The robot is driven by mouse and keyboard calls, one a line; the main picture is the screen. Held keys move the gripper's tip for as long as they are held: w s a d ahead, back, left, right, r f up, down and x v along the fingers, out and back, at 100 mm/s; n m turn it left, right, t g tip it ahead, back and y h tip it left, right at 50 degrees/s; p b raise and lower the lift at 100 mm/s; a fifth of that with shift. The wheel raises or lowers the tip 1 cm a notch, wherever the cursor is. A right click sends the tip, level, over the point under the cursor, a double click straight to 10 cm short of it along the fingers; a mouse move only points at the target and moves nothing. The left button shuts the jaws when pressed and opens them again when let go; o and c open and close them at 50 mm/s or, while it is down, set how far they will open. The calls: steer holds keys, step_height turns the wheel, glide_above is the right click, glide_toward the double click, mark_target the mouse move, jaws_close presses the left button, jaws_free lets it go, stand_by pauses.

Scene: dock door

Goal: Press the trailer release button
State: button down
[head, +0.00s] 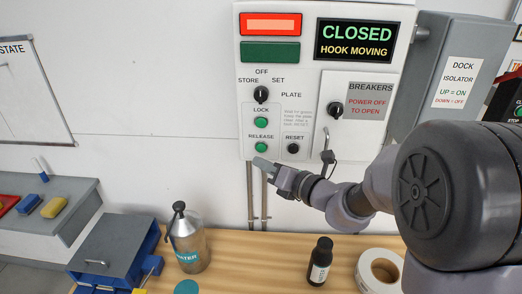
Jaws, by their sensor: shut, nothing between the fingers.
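The release button (261,147) is a small green round button under the label RELEASE, low on the white control panel (247,100). My gripper (260,163) is shut and empty, with its tip just below the release button in the head view. I cannot tell whether the tip touches the panel. The green lock button (261,122) sits above it, and a black reset button (293,148) sits to its right. The display (353,40) reads CLOSED and HOOK MOVING. The red lamp (270,24) at the panel top looks lit, and the green one (270,52) looks dark.
A black rotary knob (261,94) sits above the buttons. The breakers cover (358,125) and grey isolator box (440,75) are to the right. Below, a wooden bench (240,262) holds a metal water bottle (187,240), a dark bottle (320,262) and a tape roll (379,271).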

steer(key=shift+s, duration=1.1)
steer(key=s+a+f+n+g+b, duration=0.1)
steer(key=s+f+n+g+b, duration=0.2)
steer(key=s+n, duration=0.6)
steer(key=s+a+f+n+g+b, duration=0.1)
steer(key=s+a+n+g+b, duration=0.2)
steer(key=s+n, duration=0.6)
steer(key=s+d+f+n+h+b, duration=0.2)
steer(key=s+d+f+n+h, duration=0.1)
steer(key=s+d+n+h, duration=0.1)
steer(key=s+d+f+n+h+b, duration=0.2)
steer(key=s+d+n+h, duration=0.3)
steer(key=d, duration=0.6)
steer(key=s+f+n, duration=0.1)
steer(key=s+n, duration=0.1)
steer(key=n, duration=0.1)
steer(key=shift+d+f+n, duration=0.25)
steer(key=shift+f+n, duration=0.05)
steer(key=shift+f, duration=0.05)
